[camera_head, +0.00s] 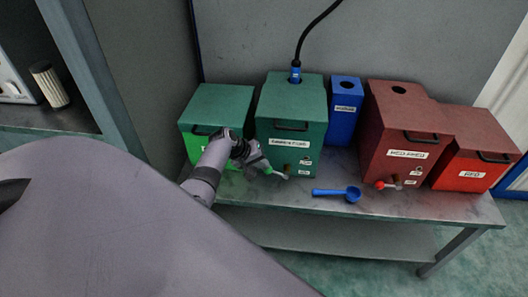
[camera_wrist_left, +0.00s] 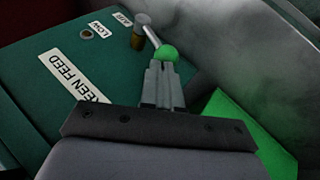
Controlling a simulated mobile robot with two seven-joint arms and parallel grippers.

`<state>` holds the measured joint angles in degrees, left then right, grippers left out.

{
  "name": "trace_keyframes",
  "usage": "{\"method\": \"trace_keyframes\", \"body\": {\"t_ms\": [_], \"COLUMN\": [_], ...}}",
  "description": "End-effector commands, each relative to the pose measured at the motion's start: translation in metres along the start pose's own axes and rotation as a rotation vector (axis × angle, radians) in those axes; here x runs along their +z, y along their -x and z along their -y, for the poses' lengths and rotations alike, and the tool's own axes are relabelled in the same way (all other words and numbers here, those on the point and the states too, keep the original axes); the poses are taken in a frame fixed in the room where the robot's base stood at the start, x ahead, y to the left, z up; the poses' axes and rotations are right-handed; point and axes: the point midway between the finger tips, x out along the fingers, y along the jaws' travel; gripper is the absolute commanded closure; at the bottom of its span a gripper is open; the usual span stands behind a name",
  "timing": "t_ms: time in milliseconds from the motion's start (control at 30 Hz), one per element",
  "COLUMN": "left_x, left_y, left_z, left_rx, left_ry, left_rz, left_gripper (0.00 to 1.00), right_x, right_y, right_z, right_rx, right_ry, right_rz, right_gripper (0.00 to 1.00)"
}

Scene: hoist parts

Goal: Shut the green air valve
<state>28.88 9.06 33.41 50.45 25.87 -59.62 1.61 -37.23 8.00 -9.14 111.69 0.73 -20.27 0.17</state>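The green feed box (camera_head: 291,112) stands on the bench with a label on its front. Its air valve has a silver lever (camera_wrist_left: 149,31) ending in a green ball knob (camera_wrist_left: 167,53); in the head view the knob (camera_head: 268,170) is low on the box front. My left gripper (camera_head: 259,163) is at the knob. In the left wrist view its fingers (camera_wrist_left: 160,72) are close together and look shut, with their tips right at the knob. The knob shows beyond the tips, not clearly between them; contact is hard to tell. My right gripper is not in view.
Another green box (camera_head: 217,105) stands to the left. A blue box (camera_head: 344,108), a dark red feed box (camera_head: 398,128) with a red-knobbed valve (camera_head: 380,185) and a red box (camera_head: 474,151) stand to the right. A blue scoop (camera_head: 337,193) lies on the bench (camera_head: 430,207) front.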

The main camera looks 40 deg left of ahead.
Motion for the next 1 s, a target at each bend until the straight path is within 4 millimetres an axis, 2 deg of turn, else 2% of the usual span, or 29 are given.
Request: {"method": "trace_keyframes", "body": {"t_ms": [100, 500, 1000], "left_x": [0.003, 0.004, 0.004], "left_y": [-0.005, -0.015, -0.017], "left_z": [0.006, 0.023, 0.028], "left_rx": [0.057, 0.056, 0.054], "left_ry": [0.025, 0.023, 0.022], "left_rz": [0.014, 0.013, 0.012], "left_gripper": [1.00, 1.00, 1.00], "right_x": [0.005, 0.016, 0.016], "right_y": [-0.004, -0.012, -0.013], "right_z": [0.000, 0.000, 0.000], "right_rx": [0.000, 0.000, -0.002], "right_ry": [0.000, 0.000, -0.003], "right_rz": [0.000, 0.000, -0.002], "right_gripper": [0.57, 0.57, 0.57]}}
